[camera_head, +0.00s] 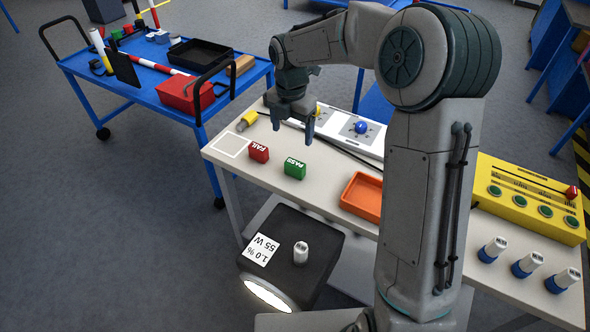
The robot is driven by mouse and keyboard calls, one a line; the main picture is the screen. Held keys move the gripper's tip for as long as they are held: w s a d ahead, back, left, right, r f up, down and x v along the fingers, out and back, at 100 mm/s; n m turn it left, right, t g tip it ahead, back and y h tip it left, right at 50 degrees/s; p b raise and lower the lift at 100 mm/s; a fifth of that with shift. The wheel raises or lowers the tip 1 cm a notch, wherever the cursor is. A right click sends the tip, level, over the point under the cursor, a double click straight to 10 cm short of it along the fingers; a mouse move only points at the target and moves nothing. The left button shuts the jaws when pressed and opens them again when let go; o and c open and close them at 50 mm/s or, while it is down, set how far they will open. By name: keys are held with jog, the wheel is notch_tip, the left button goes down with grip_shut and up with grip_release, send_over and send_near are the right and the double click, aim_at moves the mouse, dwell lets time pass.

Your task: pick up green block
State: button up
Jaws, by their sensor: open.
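The green block (295,169), marked PASS, stands on the pale worktable (330,168) near its front edge. A red block (259,152), marked FAIL, stands to its left with a small gap. My gripper (291,129) points down over the table, a little behind and above the green block. Its two fingers are apart, with nothing seen between them. It does not touch either block, as far as the view shows.
An orange tray (345,204) lies right of the green block. A yellow button box (540,205) and several white-and-blue cylinders (527,264) are at the right. Behind are a white panel (340,130) and a yellow-ended piece (247,120). A blue cart (150,97) stands at back left.

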aim_at(295, 163)
jog(key=shift+n, duration=0.3)
jog(key=f, duration=0.9)
jog(key=shift+w+a+b, duration=0.1)
jog(key=shift+w+b, duration=0.2)
jog(key=shift+b, duration=0.1)
jog(key=f, duration=0.2)
jog(key=d+f, duration=0.1)
jog(key=f, duration=0.1)
jog(key=shift+w+f, duration=0.15)
jog(key=shift+f, duration=0.5)
jog(key=c, duration=1.1)
